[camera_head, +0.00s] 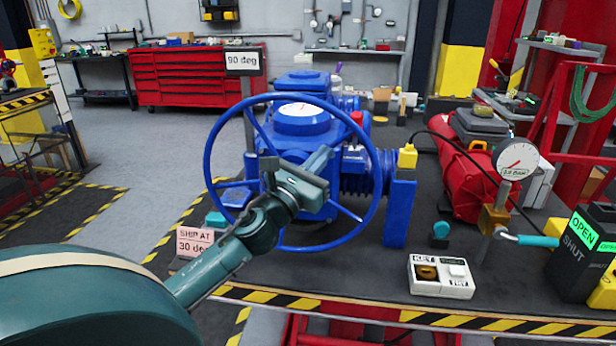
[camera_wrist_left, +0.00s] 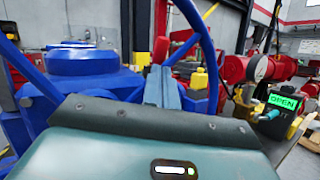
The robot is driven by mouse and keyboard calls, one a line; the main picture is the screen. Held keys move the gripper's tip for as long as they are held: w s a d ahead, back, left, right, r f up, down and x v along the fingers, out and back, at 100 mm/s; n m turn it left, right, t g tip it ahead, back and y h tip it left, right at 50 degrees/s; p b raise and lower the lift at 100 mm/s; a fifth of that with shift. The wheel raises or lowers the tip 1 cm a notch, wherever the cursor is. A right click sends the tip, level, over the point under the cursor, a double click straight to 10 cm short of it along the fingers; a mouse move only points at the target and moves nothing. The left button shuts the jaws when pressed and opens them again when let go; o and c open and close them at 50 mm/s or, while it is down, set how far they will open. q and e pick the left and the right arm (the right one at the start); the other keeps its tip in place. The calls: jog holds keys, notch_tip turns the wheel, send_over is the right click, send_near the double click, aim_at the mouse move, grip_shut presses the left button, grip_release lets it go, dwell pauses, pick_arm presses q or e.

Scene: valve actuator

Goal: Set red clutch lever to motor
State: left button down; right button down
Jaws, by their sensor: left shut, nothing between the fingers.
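The blue valve actuator (camera_head: 302,120) stands on the bench behind a large blue handwheel (camera_head: 222,125). A small red part, which looks like the clutch lever's end (camera_head: 357,118), sits on the actuator's right side. In the left wrist view a red knob (camera_wrist_left: 160,50) shows just beyond the fingertips; I cannot tell whether they touch it. My left gripper (camera_head: 325,158) is shut and empty, in front of the actuator within the wheel's outline. Its closed fingers also show in the wrist view (camera_wrist_left: 163,88). The lever's lower part is hidden. My right gripper is not in view.
The handwheel rim and spokes surround my left gripper closely. To the right are a yellow-capped blue post (camera_head: 398,210), a key box (camera_head: 441,277), a gauge (camera_head: 516,160) with a teal-handled valve (camera_head: 537,241), and an OPEN/SHUT box (camera_head: 580,255). A "SHIP AT 30 deg" sign (camera_head: 195,242) stands left.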

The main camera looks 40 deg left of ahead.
pick_arm(q)
jog(key=shift+r+b+v, duration=0.2)
jog(key=shift+v, duration=0.85)
jog(key=shift+r+b+v, duration=0.15)
jog(key=shift+v, duration=0.85)
jog(key=shift+s+d, duration=0.1)
jog(key=shift+s, duration=0.05)
